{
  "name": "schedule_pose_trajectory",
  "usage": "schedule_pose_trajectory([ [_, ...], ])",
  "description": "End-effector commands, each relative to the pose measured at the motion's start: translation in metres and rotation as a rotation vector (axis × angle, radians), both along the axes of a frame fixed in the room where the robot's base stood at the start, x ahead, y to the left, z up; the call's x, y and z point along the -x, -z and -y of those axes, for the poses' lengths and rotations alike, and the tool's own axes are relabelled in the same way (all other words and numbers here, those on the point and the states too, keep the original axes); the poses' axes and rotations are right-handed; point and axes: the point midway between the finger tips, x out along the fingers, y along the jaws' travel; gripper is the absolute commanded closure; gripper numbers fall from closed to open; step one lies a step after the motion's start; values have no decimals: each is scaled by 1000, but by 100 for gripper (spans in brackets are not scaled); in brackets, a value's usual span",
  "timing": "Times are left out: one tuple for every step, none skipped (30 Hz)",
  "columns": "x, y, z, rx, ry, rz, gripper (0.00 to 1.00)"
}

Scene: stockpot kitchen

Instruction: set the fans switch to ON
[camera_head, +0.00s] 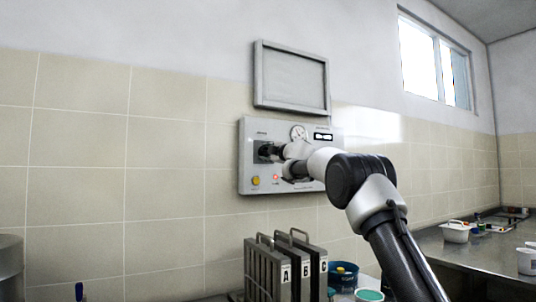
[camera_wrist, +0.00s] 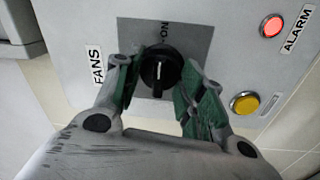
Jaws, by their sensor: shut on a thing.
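The fans switch (camera_wrist: 160,62) is a round black knob on a dark grey plate, with a "FANS" label (camera_wrist: 97,65) to its left in the wrist view. The "ON" mark (camera_wrist: 164,32) is just above the knob in that view. A pale line on the knob runs roughly up and down in the picture, towards the mark. My gripper (camera_wrist: 160,82) is shut on the knob, with green-padded fingers on its left and right. In the head view, my gripper (camera_head: 271,151) is at the left of the grey control panel (camera_head: 247,160) and hides much of the switch.
The panel has a gauge (camera_head: 298,132), a display (camera_head: 323,136), a lit red alarm lamp (camera_wrist: 272,27) and a yellow button (camera_wrist: 245,103). A grey frame (camera_head: 257,75) hangs above. Lettered racks (camera_head: 285,272) and a blue container (camera_head: 343,275) stand below.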

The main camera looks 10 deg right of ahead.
Motion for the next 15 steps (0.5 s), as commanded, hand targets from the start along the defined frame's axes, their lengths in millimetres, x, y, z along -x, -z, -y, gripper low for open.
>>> schedule_pose_trajectory([
  [-1,1,1,0,1,-3,84],
  [-1,1,1,0,1,-3,84],
  [-1,2,1,0,1,-3,84],
  [-1,2,1,0,1,-3,84],
  [-1,2,1,0,1,-3,84],
  [-1,2,1,1,2,-2,84],
  [-1,2,1,1,2,-2,84],
  [-1,2,1,1,2,-2,84],
  [-1,2,1,1,2,-2,59],
  [-1,2,1,1,2,-2,53],
  [-1,2,1,1,2,-2,48],
  [-1,2,1,1,2,-2,40],
  [-1,1,1,1,2,-2,38],
  [0,1,1,1,2,-2,38],
  [0,1,0,2,1,-2,38],
])
